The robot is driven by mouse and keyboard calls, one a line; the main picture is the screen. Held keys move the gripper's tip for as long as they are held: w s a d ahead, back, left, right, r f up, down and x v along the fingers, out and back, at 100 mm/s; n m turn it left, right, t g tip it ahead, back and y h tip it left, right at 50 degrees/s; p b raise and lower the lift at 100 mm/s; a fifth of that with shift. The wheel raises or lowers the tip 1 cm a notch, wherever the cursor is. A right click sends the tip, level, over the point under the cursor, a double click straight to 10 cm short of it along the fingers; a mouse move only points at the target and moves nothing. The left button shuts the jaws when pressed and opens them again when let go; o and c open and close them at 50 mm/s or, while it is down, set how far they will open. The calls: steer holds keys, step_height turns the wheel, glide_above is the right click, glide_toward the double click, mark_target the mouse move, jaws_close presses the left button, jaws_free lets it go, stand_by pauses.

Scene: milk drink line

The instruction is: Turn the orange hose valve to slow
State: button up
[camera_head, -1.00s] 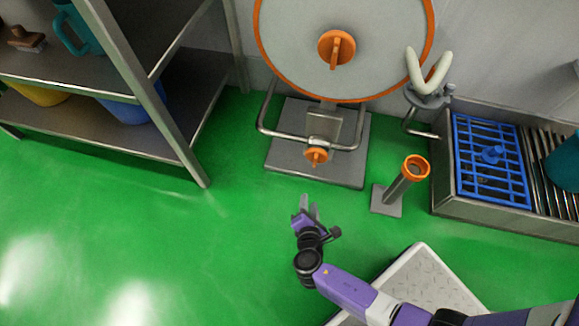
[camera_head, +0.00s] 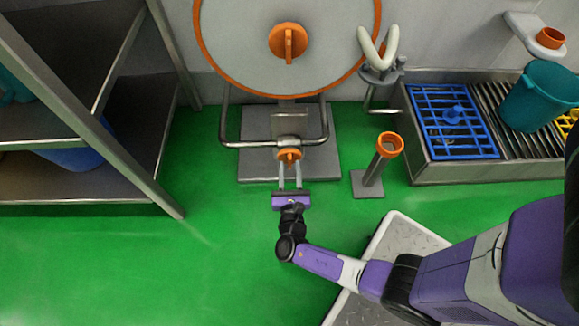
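The hose reel stands at the back, a grey disc with an orange rim (camera_head: 203,55). A small orange valve knob (camera_head: 289,155) sits low on the front of its metal stand, below the disc. My gripper (camera_head: 290,168) points at the knob from the front, with its two pale fingers apart and a gap showing between them. The fingertips reach to about the knob's lower edge, one on each side. Whether they touch it I cannot tell. A larger orange handle (camera_head: 288,42) is at the disc's centre. Any slow marking is too small to see.
An orange-topped post (camera_head: 389,145) stands right of the reel stand. A sink with a blue grate (camera_head: 452,118) and a teal bucket (camera_head: 541,95) are at right. A metal shelf (camera_head: 90,190) is at left. The green floor (camera_head: 190,265) is clear at front left.

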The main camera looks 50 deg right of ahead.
steer(key=shift+w+d, duration=0.35)
steer(key=shift+d, duration=0.15)
jaws_close()
steer(key=shift+n, duration=0.3)
steer(key=shift+w+a+n+p, duration=0.15)
steer(key=shift+n+p, duration=0.3)
steer(key=shift+n, duration=0.55)
steer(key=shift+w+a+f+n+p, duration=0.1)
steer(key=shift+n+p, duration=0.15)
steer(key=shift+n, duration=0.55)
steer(key=shift+w+n+p, duration=0.1)
steer(key=shift+n+p, duration=0.1)
steer(key=shift+n, duration=0.6)
